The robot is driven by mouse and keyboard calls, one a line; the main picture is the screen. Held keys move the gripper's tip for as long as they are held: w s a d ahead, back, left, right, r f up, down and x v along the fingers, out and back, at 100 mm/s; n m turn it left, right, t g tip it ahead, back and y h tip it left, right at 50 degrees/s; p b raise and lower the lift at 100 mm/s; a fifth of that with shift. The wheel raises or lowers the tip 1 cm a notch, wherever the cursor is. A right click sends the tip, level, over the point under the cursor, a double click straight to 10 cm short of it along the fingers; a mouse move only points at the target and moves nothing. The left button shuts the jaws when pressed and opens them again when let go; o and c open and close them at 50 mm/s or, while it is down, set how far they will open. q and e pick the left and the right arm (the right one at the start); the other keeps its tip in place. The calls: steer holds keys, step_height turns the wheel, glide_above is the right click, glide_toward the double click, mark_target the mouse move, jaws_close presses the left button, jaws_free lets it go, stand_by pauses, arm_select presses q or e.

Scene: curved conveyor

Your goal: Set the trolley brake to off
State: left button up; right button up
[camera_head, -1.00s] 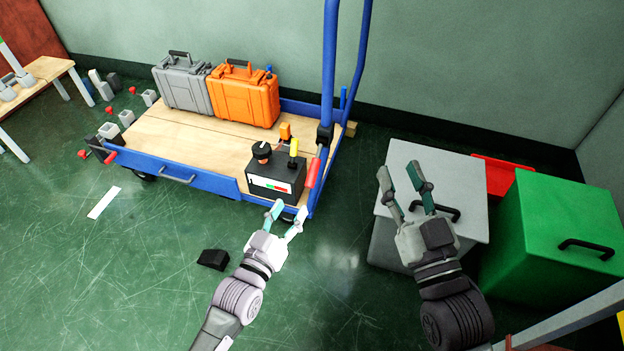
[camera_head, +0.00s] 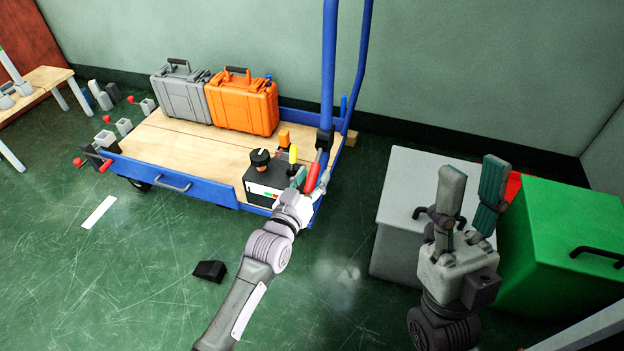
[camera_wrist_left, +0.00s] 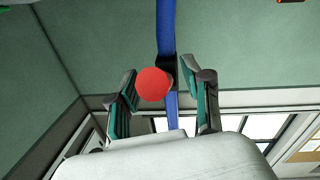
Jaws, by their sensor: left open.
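The trolley (camera_head: 175,136) has a wooden deck and a blue frame with tall blue handle posts on its right. A red-gripped lever (camera_head: 312,178) stands tilted beside the near post, by a black box (camera_head: 262,182) with a knob and a red and green label. My left gripper (camera_head: 310,178) is at this lever, its fingers open. In the left wrist view the lever's round red end (camera_wrist_left: 153,85) shows between the spread fingers, nearer the left one, with the blue post behind. Contact cannot be told. My right gripper (camera_head: 472,180) is open and empty, above a grey box.
A grey case (camera_head: 182,94) and an orange case (camera_head: 243,104) stand on the deck. The grey box (camera_head: 392,232) and a green box (camera_head: 565,225) stand at the right. A small black block (camera_head: 210,271) lies on the floor. Several red-handled pieces are at the left.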

arm_select(q)
steer(key=shift+w, duration=0.1)
jaws_close()
stand_by(0.5)
